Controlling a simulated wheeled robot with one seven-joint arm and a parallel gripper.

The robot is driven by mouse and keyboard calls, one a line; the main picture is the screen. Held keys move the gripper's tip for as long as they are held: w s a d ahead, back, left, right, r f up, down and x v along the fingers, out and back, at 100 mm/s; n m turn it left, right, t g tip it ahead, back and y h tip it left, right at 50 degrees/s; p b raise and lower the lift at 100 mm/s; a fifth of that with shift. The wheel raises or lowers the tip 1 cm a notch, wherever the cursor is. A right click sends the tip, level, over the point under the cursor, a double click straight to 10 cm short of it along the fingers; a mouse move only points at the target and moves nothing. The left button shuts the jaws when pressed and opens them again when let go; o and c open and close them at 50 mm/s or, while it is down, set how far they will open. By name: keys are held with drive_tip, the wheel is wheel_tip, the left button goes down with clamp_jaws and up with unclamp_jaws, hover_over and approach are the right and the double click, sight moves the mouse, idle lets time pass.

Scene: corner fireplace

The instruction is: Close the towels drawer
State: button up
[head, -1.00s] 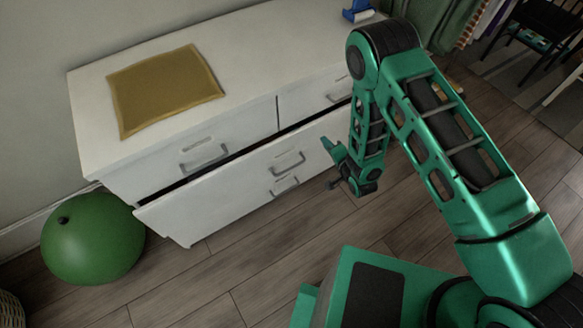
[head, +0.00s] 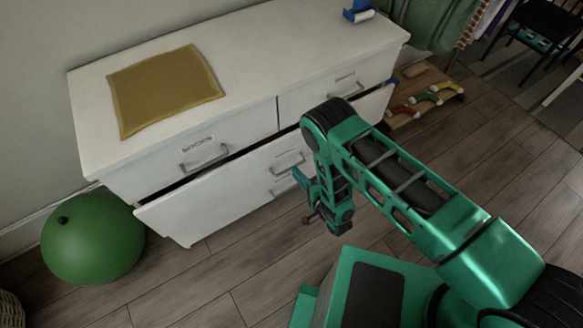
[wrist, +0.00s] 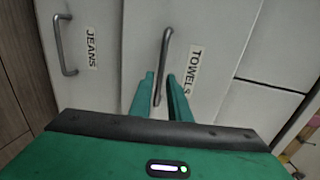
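The towels drawer (head: 225,193) is the wide white drawer below the dresser's top row. It stands partly open, with a dark gap above its front. Its bar handle (head: 287,161) also shows in the wrist view (wrist: 165,50), beside the TOWELS label (wrist: 194,72). My gripper (head: 303,198) is in front of the dresser, to the right of the handle in the head view. In the wrist view its two fingers (wrist: 161,88) are apart, with the handle's lower end showing between them. I cannot tell how far the fingertips are from the drawer front.
The jeans drawer (wrist: 85,65) with its own handle lies below the towels drawer. A yellow cloth (head: 165,88) lies on the dresser top (head: 265,50). A green ball (head: 92,238) stands at the dresser's left end. The wooden floor in front is clear.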

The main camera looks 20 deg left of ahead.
drive_tip(key=shift+x, duration=2.55)
clamp_jaws()
